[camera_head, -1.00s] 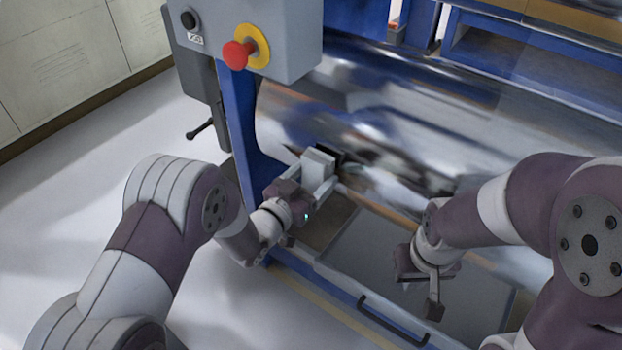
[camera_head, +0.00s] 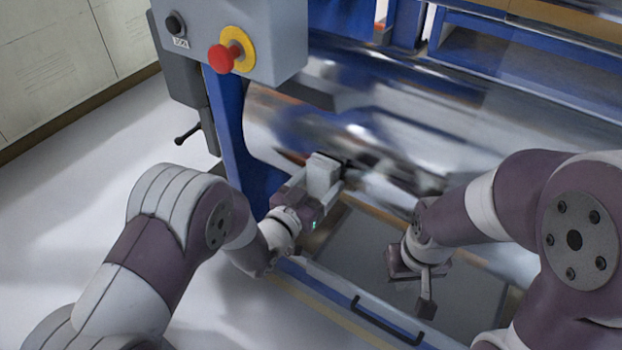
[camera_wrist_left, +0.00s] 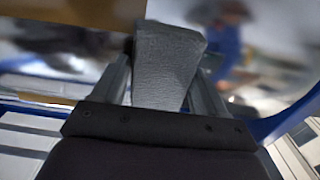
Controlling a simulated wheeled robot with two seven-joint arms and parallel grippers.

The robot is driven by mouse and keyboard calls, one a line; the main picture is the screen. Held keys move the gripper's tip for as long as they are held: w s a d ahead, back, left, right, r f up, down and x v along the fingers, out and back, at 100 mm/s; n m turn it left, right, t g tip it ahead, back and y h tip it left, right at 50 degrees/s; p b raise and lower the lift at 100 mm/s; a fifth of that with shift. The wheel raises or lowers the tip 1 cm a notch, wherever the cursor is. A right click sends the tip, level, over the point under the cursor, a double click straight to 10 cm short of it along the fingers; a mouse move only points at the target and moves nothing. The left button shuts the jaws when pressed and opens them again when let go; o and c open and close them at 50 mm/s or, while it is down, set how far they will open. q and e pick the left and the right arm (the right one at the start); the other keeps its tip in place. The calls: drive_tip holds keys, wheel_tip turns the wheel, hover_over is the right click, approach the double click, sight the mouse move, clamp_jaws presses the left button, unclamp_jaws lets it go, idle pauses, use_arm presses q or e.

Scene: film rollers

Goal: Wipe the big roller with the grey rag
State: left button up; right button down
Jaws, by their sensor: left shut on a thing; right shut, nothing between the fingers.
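The big roller (camera_head: 400,120) is a shiny mirror-like cylinder lying across the blue machine frame. My left gripper (camera_head: 332,182) is shut on the grey rag (camera_head: 322,172), near the roller's left end. In the left wrist view the folded rag (camera_wrist_left: 166,65) sits between the two fingers, with the shiny roller surface (camera_wrist_left: 75,45) behind it. I cannot tell whether the rag touches the roller. My right gripper (camera_head: 422,285) is shut and empty, pointing down over the grey tray in front of the roller.
A grey control box (camera_head: 235,40) with a red button (camera_head: 222,58) stands at the upper left on a blue post. A grey tray (camera_head: 360,250) with a black handle (camera_head: 388,322) lies below the roller. Open pale floor (camera_head: 80,190) is at the left.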

sight(356, 187)
use_arm(q)
drive_tip(key=shift+s+d, duration=0.35)
drive_tip(key=shift+d, duration=0.25)
drive_tip(key=shift+s+d, duration=0.35)
drive_tip(key=shift+d, duration=0.25)
drive_tip(key=shift+s+d, duration=0.75)
drive_tip(key=shift+d, duration=0.25)
drive_tip(key=shift+s+d, duration=0.75)
drive_tip(key=shift+d, duration=0.3)
drive_tip(key=shift+s+d, duration=0.75)
drive_tip(key=shift+d, duration=0.25)
drive_tip(key=shift+w+a+b, duration=0.15)
drive_tip(key=shift+w+a, duration=0.35)
drive_tip(key=shift+a, duration=0.2)
drive_tip(key=shift+w+a+b, duration=0.15)
drive_tip(key=shift+w+a, duration=0.35)
drive_tip(key=shift+a, duration=0.2)
drive_tip(key=shift+w+a+r, duration=0.1)
drive_tip(key=shift+w+a, duration=0.55)
drive_tip(key=shift+a, duration=0.15)
drive_tip(key=shift+w+a, duration=0.6)
drive_tip(key=shift+a, duration=0.2)
drive_tip(key=w+a, duration=0.3)
drive_tip(key=a, duration=0.2)
drive_tip(key=shift+w+a+b, duration=0.15)
drive_tip(key=shift+w+b, duration=0.1)
drive_tip(key=shift+b, duration=0.15)
drive_tip(key=p+v, duration=0.1)
drive_tip(key=v, duration=0.5)
